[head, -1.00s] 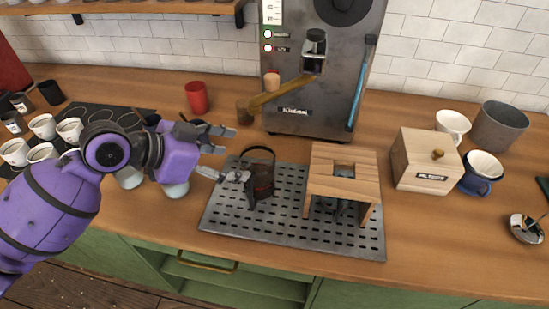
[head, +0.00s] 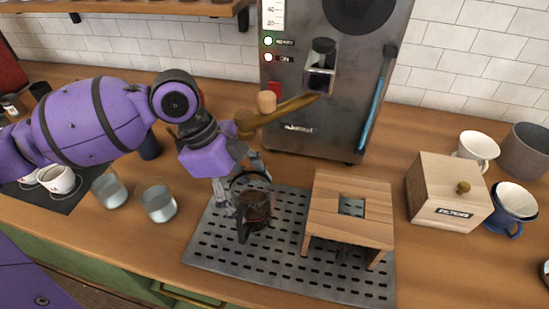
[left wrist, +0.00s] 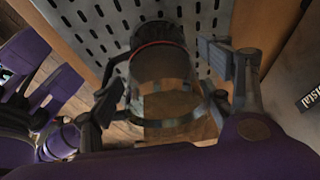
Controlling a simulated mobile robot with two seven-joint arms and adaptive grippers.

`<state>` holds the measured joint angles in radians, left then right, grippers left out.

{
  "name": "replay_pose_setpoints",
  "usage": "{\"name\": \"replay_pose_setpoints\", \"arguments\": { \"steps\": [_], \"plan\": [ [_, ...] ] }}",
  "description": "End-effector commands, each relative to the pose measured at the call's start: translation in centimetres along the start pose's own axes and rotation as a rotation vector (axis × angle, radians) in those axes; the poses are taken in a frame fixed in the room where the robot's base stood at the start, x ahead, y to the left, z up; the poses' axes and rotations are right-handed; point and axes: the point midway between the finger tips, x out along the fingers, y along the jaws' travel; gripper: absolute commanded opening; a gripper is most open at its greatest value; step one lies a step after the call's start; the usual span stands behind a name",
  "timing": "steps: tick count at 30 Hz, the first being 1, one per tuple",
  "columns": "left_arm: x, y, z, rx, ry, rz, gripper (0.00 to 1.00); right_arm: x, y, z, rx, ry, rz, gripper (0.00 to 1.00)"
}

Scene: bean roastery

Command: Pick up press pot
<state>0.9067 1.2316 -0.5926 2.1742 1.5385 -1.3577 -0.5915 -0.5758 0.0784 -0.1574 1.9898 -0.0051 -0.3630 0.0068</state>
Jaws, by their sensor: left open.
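The press pot (head: 256,208), a dark-framed glass pot with brown contents, stands upright on the perforated metal tray (head: 290,275). My left gripper (head: 240,178) is just above and behind it, open and pointing down, with a finger on either side of its upper part. In the left wrist view the press pot (left wrist: 165,75) shows between the two spread fingers of the gripper (left wrist: 165,85). I cannot tell whether either finger touches it. My right gripper is in neither view.
A wooden stand (head: 352,205) is on the tray, right of the pot. A wooden filter box (head: 445,192) is further right. The roaster machine (head: 325,95) with its wooden scoop rises behind. Two glasses (head: 158,204) (head: 110,191) stand left of the tray. The tray's front part is clear.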

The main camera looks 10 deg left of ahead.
Motion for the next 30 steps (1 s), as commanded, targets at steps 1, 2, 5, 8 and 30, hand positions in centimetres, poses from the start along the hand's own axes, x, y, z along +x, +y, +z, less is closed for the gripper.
{"name": "replay_pose_setpoints", "arguments": {
  "steps": [1, 2, 5, 8, 30],
  "plan": [
    [0.9, 0.1, 0.0, -0.002, 0.002, 0.004, 0.72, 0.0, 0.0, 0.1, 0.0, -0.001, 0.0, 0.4],
    [1.2, 0.1, 0.0, -0.002, 0.001, 0.003, 0.72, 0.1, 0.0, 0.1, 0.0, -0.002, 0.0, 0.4],
    [2.0, 0.1, 0.0, -0.002, 0.001, 0.001, 0.72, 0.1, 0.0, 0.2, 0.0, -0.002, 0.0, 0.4],
    [2.2, 0.0, 0.0, -0.001, 0.001, -0.001, 0.72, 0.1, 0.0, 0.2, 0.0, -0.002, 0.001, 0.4],
    [2.1, -0.1, 0.0, -0.001, 0.002, -0.004, 0.03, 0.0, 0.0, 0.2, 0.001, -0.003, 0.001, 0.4]
  ]
}}
